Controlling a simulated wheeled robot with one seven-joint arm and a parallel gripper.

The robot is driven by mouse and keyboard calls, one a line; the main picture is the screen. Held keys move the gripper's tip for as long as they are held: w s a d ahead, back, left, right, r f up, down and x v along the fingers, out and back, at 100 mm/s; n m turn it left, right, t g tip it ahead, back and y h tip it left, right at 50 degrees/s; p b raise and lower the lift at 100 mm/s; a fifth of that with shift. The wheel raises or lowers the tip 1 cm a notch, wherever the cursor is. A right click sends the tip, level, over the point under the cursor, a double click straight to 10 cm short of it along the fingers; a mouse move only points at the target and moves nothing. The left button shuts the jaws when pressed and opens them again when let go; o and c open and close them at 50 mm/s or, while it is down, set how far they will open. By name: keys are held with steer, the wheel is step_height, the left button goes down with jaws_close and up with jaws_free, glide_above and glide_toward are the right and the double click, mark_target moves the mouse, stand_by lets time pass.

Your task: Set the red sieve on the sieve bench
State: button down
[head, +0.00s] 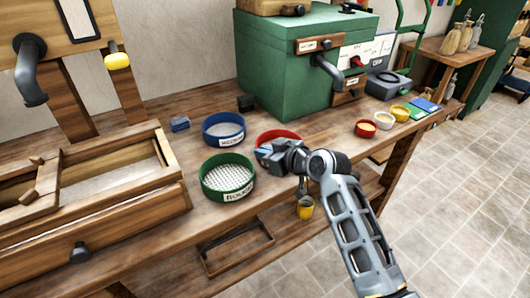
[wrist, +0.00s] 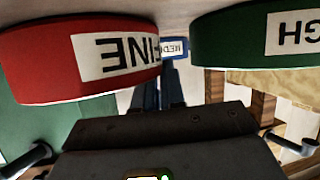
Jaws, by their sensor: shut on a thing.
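The red sieve (head: 279,134) is at the middle of the long wooden bench (head: 160,245), partly hidden behind my gripper (head: 264,153). My gripper is shut at its near left side, on the red sieve. In the wrist view, which looks upside down, the red sieve (wrist: 50,55) fills the left, its label ending in "INE". The fingers (wrist: 160,95) show beside its edge. I cannot tell whether it touches the bench top. The green sieve (head: 228,178) stands just left of my gripper; the blue sieve (head: 223,128) stands behind the green one.
A wooden frame box (head: 165,207) fills the bench's left. A green machine (head: 300,60) stands behind the red sieve. Small bowls (head: 384,120) and a grey scale (head: 388,86) stand to the right. A yellow cup (head: 305,208) is below the bench top.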

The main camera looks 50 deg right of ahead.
steer(key=shift+f, duration=0.1)
steer(key=c, duration=1.2)
jaws_free()
steer(key=shift+s+r, duration=0.15)
steer(key=shift+r, duration=0.05)
steer(key=v, duration=1.1)
steer(key=shift+s+r, duration=0.15)
steer(key=shift+s, duration=0.2)
